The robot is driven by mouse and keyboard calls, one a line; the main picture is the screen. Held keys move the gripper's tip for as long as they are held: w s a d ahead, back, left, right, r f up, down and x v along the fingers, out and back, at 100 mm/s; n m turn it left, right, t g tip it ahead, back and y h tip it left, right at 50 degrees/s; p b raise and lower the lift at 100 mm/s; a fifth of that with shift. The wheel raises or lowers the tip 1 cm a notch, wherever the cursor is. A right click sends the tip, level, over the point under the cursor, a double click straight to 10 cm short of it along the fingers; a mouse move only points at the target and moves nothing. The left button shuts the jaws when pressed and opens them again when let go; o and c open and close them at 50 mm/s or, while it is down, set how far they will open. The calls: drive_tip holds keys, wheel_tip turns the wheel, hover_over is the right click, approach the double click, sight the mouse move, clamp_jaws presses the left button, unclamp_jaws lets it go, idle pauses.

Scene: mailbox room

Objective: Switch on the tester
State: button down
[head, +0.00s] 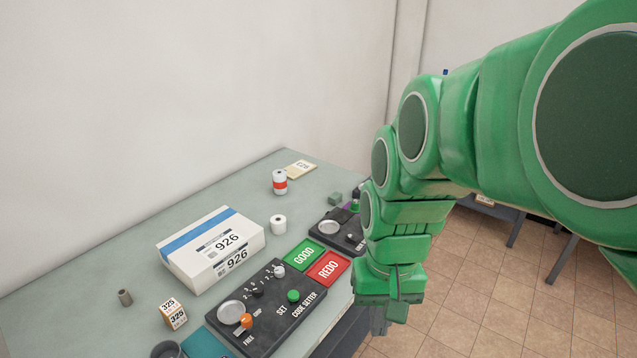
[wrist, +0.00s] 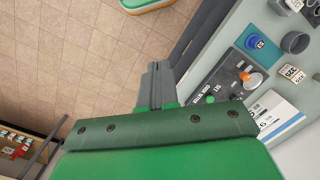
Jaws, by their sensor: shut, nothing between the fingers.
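No label I can read says "tester". A black device (head: 333,229) with a round metal plate and a small knob stands at the table's right edge, partly hidden by my arm. A black CODE SETTER box (head: 268,315) stands nearer, with an orange knob (head: 246,320), a green button (head: 293,295) and a metal plate; its orange knob also shows in the wrist view (wrist: 252,79). My gripper (head: 380,324) points down beyond the table's right edge, touching nothing. In the wrist view its fingers (wrist: 154,80) are shut and empty, over the floor beside the table.
A white box marked 926 (head: 212,255), a white roll (head: 278,224), a red-banded roll (head: 280,183) and a 325 block (head: 171,314) stand on the table (head: 120,269). Green GOOD (head: 304,255) and red REDO (head: 329,268) pads lie between the devices. Tiled floor (head: 480,270) is open to the right.

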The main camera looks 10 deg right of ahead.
drive_tip(key=w+m, duration=0.2)
drive_tip(key=w, duration=1)
drive_tip(key=m+t+y, duration=0.2)
drive_tip(key=m+t, duration=0.2)
drive_tip(key=m, duration=0.2)
hover_over(349, 235)
drive_tip(key=s+d, duration=0.4)
wheel_tip(349, 235, down, 10)
drive_tip(key=shift+w, duration=0.15)
drive_tip(key=shift+a+f, duration=0.15)
drive_tip(key=x, duration=1.4)
